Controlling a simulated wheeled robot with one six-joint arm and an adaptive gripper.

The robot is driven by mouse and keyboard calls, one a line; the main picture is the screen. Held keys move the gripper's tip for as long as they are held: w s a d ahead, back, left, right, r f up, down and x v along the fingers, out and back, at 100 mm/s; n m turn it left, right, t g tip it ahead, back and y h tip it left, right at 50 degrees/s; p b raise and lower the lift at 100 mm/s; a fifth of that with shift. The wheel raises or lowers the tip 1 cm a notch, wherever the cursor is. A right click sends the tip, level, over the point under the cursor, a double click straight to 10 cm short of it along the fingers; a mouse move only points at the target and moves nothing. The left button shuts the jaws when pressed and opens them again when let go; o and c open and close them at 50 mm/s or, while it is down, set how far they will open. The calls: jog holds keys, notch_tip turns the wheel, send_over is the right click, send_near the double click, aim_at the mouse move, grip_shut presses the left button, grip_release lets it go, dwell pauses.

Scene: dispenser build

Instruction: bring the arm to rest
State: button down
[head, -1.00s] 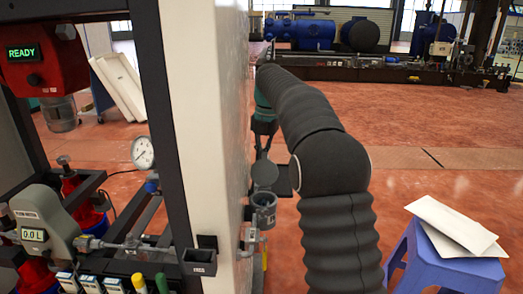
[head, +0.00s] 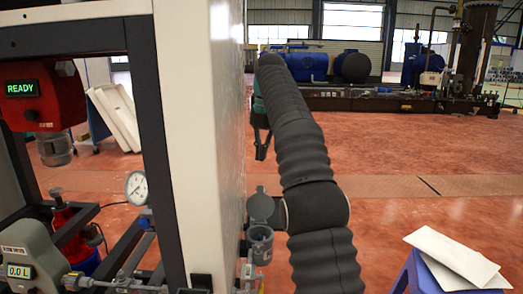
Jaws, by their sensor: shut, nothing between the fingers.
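My arm, in a dark ribbed sleeve, rises from the bottom of the head view and bends away to the far side. My gripper (head: 261,146) hangs at its far end, a dark shape beside the right face of the white panel (head: 185,150). Its fingers look closed with nothing between them. It hangs in the air, apart from the grey lidded cup fitting (head: 260,240) on the panel's side. Part of the wrist is hidden behind the sleeve.
Left of the panel stand a red unit with a READY display (head: 45,95), a pressure gauge (head: 136,187) and a flow meter (head: 25,265). A blue stool (head: 408,275) with white boards (head: 455,257) stands at lower right. The red floor between is clear.

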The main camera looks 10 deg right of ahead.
jog(key=s+r+m+t, duration=0.2)
jog(key=s+m+t, duration=0.1)
jog(key=s+m, duration=1.3)
jog(key=s+f+m+t+h, duration=0.1)
jog(key=s+f+m+t, duration=0.1)
jog(key=s+f+m, duration=1.2)
jog(key=s+f, duration=0.5)
jog(key=s, duration=0.4)
jog(key=shift+s+d+f, duration=0.15)
jog(key=shift+f, duration=0.05)
